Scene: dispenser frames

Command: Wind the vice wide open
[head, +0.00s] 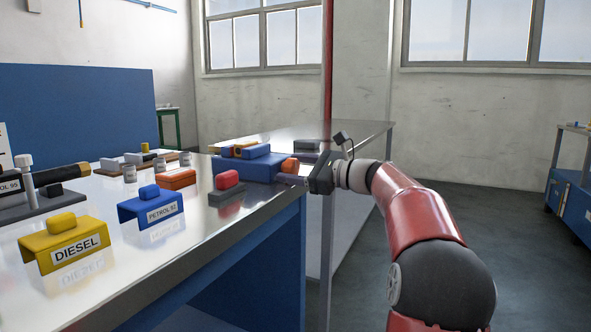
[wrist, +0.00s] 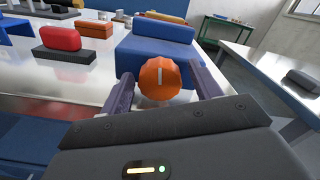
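The blue vice (head: 252,167) stands at the right end of the steel-topped bench. It also fills the top middle of the wrist view (wrist: 150,45). Its orange round knob (head: 290,164) faces my gripper. In the wrist view the knob (wrist: 160,85) carries a white mark standing upright. My gripper (head: 292,180) is at the knob, and its two fingers (wrist: 163,84) stand on either side of it, with a small gap showing. A yellow and orange part (head: 240,149) shows at the vice's back; how wide the jaws stand is hidden.
A red-topped grey block (head: 228,185), an orange block (head: 178,179), a blue PETROL 92 holder (head: 152,208) and a yellow DIESEL holder (head: 65,243) stand left of the vice. A second metal table (head: 350,135) is behind. Open floor lies to the right.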

